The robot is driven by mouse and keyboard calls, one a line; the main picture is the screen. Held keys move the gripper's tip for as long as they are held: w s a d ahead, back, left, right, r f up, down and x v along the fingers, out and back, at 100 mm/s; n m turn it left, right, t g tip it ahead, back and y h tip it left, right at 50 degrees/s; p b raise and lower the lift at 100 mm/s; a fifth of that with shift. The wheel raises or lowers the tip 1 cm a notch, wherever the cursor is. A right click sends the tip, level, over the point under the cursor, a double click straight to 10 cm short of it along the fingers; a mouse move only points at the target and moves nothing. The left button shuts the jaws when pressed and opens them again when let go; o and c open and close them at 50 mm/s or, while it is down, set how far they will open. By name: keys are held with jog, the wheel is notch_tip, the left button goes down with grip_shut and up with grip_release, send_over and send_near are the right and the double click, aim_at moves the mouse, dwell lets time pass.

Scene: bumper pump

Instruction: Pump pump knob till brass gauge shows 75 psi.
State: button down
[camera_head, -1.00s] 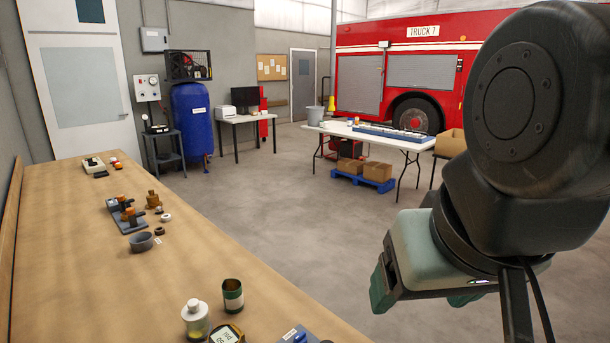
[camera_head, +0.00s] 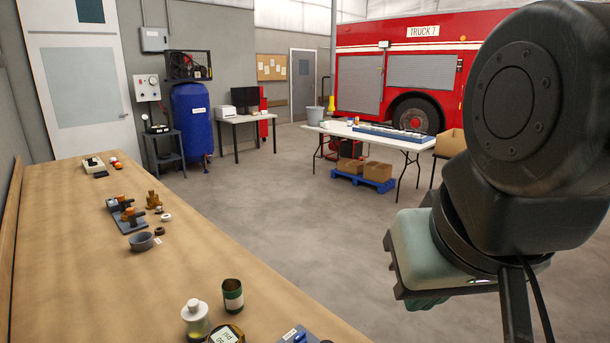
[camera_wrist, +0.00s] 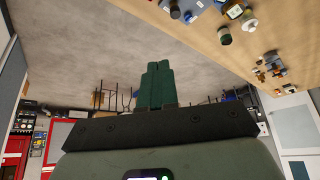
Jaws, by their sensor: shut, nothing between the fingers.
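In the wrist view, the device (camera_wrist: 176,9) and gauge (camera_wrist: 235,11) lie near the top edge. My gripper (camera_wrist: 158,66) is shut and empty, with its green fingers together. It hangs right of the bench, apart from these things.
The wooden bench (camera_head: 75,270) holds a bottle (camera_head: 195,318), a green can (camera_head: 232,295), a grey bowl (camera_head: 140,242) and several small brass fittings farther back. Open concrete floor (camera_head: 270,220) lies right of the bench. A white folding table (camera_head: 380,139) stands beyond.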

dwell(0.8)
jog(key=w+a+f+n+h, duration=0.3)
jog(key=w+f+n, duration=0.6)
jog(key=w+f, duration=0.2)
jog(key=w+a+f+n+t+h, duration=0.1)
jog(key=w+a+f+n+h, duration=0.1)
jog(key=w+f+n, duration=0.7)
notch_tip(320, 180, down, 5)
jog(key=shift+w+a+f+n+t+h, duration=0.1)
jog(key=shift+w+a+n+t+h, duration=0.25)
jog(key=shift+w+a, duration=0.6)
jog(key=shift+w+d+f, duration=0.1)
jog(key=shift+f, duration=0.05)
jog(key=shift+f, duration=4.3)
